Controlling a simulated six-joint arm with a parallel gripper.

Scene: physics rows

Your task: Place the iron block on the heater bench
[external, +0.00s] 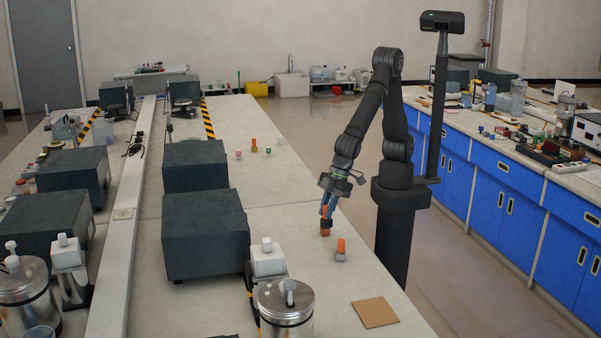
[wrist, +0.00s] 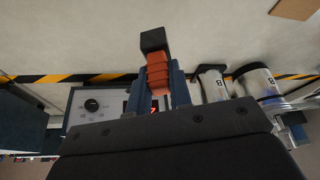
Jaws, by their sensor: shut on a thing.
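My gripper (external: 327,212) is shut on a block with an orange ribbed grip, over the right part of the pale bench (external: 290,190). In the wrist view the orange grip (wrist: 158,75) sits between the blue-grey fingers, and the block's dark end (wrist: 153,40) points away. I take this dark block to be the iron block. Whether it touches the bench is unclear. A similar piece with an orange top and grey base (external: 341,250) stands just to the right. The heater bench is not clearly identifiable; the wrist view shows a panel with a knob (wrist: 92,104) and red readout.
Large dark boxes (external: 205,235) stand left of my gripper. A white-topped device (external: 268,260) and a metal canister (external: 285,308) stand at the front. Small coloured pieces (external: 254,145) stand farther back. A brown square (external: 375,312) lies front right. Bench around my gripper is mostly clear.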

